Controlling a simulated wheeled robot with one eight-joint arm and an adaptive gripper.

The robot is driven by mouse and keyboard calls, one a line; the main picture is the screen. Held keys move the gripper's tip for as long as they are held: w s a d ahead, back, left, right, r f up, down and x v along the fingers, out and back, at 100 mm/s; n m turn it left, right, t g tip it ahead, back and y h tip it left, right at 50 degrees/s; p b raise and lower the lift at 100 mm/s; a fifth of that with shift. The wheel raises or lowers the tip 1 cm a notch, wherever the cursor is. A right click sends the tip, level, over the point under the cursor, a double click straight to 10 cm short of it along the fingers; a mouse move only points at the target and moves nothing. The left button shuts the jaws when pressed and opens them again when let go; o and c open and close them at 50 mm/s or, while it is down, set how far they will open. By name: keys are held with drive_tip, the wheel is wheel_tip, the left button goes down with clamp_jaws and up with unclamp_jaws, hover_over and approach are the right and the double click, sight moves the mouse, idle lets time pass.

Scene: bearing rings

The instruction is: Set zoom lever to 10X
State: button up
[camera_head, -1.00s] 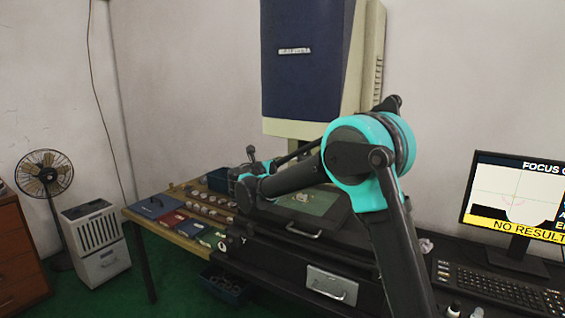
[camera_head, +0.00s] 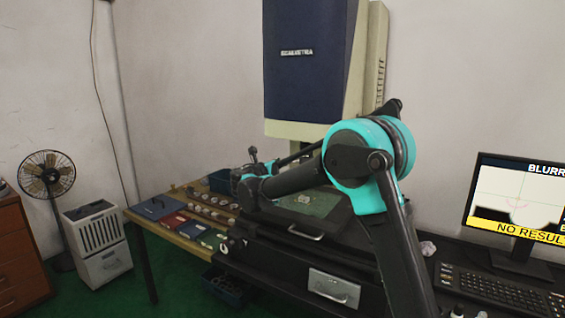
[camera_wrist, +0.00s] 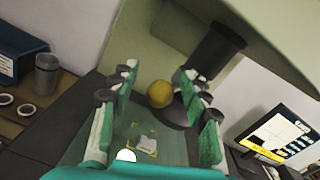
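In the wrist view a round gold knob (camera_wrist: 160,94), which looks like the end of the zoom lever, sits between the two fingers of my gripper (camera_wrist: 158,98). The fingers are spread, with a gap on the left of the knob and a smaller one on the right. A dark rounded part (camera_wrist: 180,112) is beside the knob; I cannot tell how they join. A black lens barrel (camera_wrist: 215,48) is just above the right finger. No zoom marks are readable. In the head view my arm hides the lever and fingers. The monitor (camera_head: 515,200) shows "BLURR" and "NO RESUL".
The measuring machine's tall blue column cover (camera_head: 305,80) stands behind my arm. A small pale part (camera_wrist: 147,144) lies on the green stage (camera_wrist: 120,130). Rings and coloured cases cover the wooden table (camera_head: 172,230) at left. A keyboard (camera_head: 500,290) is at right.

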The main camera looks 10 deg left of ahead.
drive_tip(key=shift+s, duration=0.1)
drive_tip(key=v, duration=1.2)
